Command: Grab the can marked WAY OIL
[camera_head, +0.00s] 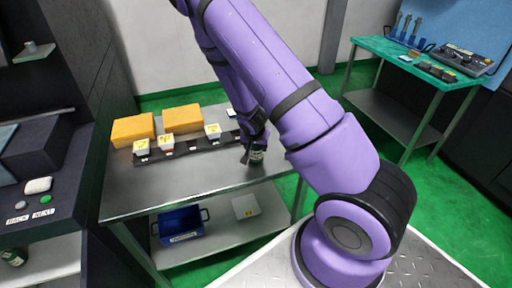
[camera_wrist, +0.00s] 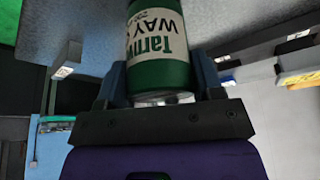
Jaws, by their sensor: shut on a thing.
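The green can (camera_wrist: 158,72) with a white label reading "WAY" sits between the fingers of my gripper (camera_wrist: 160,85) in the wrist view. The fingers touch it on both sides, so my gripper is shut on it. In the head view the can (camera_head: 257,156) shows as a small dark shape at the end of my arm, over the right part of the steel table (camera_head: 200,186). My gripper (camera_head: 252,153) is partly hidden there by my own arm. I cannot tell whether the can rests on the table or is just above it.
A dark rack (camera_head: 188,146) with white labelled blocks runs along the table, with orange boxes (camera_head: 133,129) behind it. A blue bin (camera_head: 181,223) is on the lower shelf. A teal table (camera_head: 415,62) with tools stands at the right. The table's front is clear.

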